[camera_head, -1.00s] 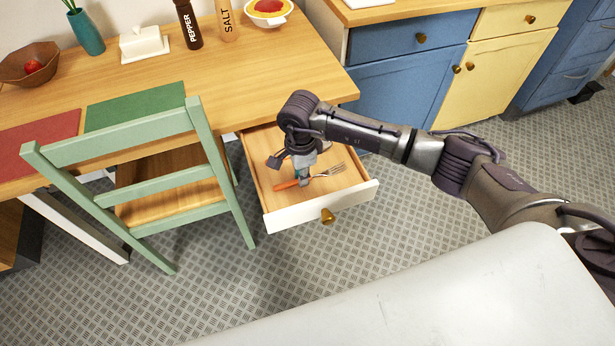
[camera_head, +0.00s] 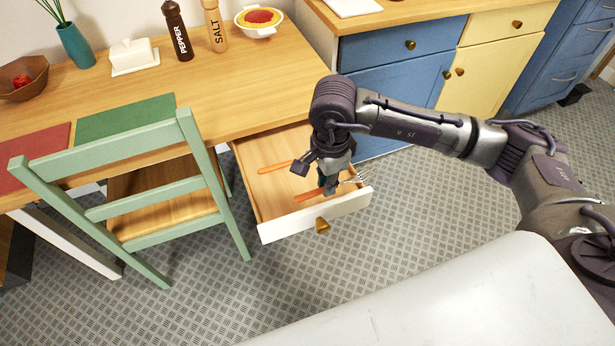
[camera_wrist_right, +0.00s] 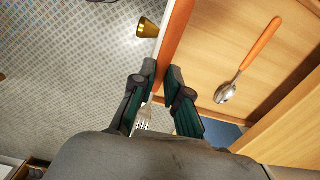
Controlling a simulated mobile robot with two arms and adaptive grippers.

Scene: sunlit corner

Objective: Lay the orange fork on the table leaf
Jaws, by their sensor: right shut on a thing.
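The fork has an orange handle (camera_head: 308,196) and silver tines. My right gripper (camera_head: 328,187) is shut around its middle and holds it above the open drawer. The fork's tines show at the gripper's right side. In the right wrist view the fork (camera_wrist_right: 174,45) runs between the fingers (camera_wrist_right: 160,95), with its tines below them. The wooden table top (camera_head: 245,95) is behind and left of the gripper; I cannot tell a separate leaf. My left gripper is not in view.
The open drawer (camera_head: 283,233) holds an orange-handled spoon (camera_head: 275,167), also in the right wrist view (camera_wrist_right: 262,47). A green chair (camera_head: 100,150) stands left. Green (camera_head: 125,117) and red (camera_head: 35,155) mats, shakers and dishes are on the table; its right front part is bare.

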